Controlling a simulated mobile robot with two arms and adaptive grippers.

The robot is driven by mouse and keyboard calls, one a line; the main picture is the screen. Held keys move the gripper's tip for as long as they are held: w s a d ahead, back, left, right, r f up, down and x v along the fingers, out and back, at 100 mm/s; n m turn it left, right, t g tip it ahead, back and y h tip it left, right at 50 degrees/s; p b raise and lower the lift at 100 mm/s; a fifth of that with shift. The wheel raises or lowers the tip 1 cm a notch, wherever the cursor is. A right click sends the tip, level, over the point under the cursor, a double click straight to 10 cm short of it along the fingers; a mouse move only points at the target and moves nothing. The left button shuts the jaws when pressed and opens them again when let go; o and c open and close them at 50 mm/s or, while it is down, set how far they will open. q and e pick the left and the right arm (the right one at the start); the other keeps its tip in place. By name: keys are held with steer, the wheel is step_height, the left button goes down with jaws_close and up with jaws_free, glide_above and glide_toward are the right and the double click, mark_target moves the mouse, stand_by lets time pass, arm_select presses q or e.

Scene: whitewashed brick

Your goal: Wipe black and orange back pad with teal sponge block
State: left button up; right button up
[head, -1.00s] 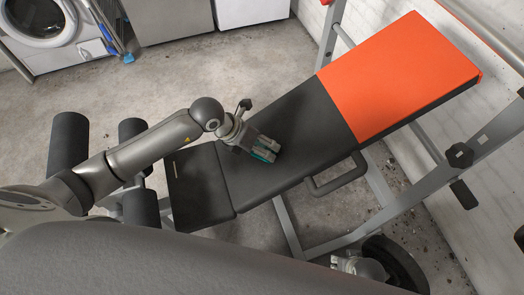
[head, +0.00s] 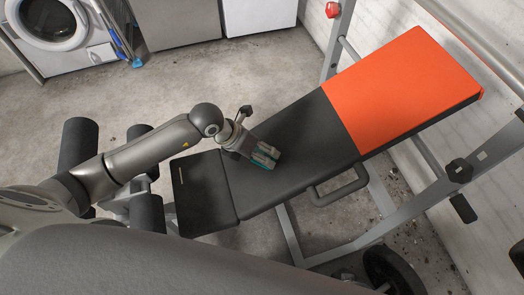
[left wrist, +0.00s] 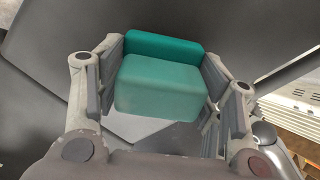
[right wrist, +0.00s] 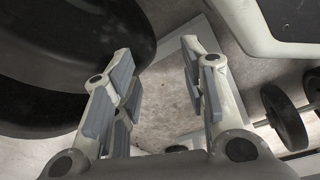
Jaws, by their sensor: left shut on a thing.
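The back pad (head: 318,125) is a long sloping pad, black over its lower part and orange (head: 402,88) over its upper part. My left gripper (head: 264,155) is at the lower black part of the pad. It is shut on the teal sponge block (left wrist: 162,85), which sits between its fingers in the left wrist view. The sponge's underside is hidden, so contact with the pad cannot be clearly told. My right gripper (right wrist: 158,85) shows in the right wrist view with its fingers apart and nothing between them.
A separate black seat pad (head: 203,193) adjoins the back pad's lower end. Foam rollers (head: 87,150) stand at the left. The bench's grey frame and a side handle (head: 340,187) lie below the pad's right edge. A washing machine (head: 52,25) stands at the back left.

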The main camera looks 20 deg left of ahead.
arm_select(q)
steer(key=p+v, duration=0.2)
steer(key=v, duration=0.1)
steer(key=shift+a+r, duration=0.1)
steer(key=shift+s, duration=0.1)
arm_select(e)
steer(key=s+d+f, duration=0.1)
steer(key=s+f, duration=0.4)
steer(key=s, duration=0.2)
steer(key=shift+s+g, duration=0.3)
steer(key=shift+w, duration=0.1)
arm_select(q)
steer(key=shift+r+p, duration=0.15)
steer(key=shift+p, duration=0.15)
steer(key=shift+s+a+r+p, duration=0.1)
steer(key=shift+a+r+p, duration=0.1)
steer(key=shift+r+p, duration=0.15)
steer(key=shift+p+v, duration=0.6)
steer(key=shift+v, duration=0.45)
arm_select(e)
steer(key=s+d+f, duration=0.1)
steer(key=s, duration=0.6)
steer(key=shift+d+f, duration=0.3)
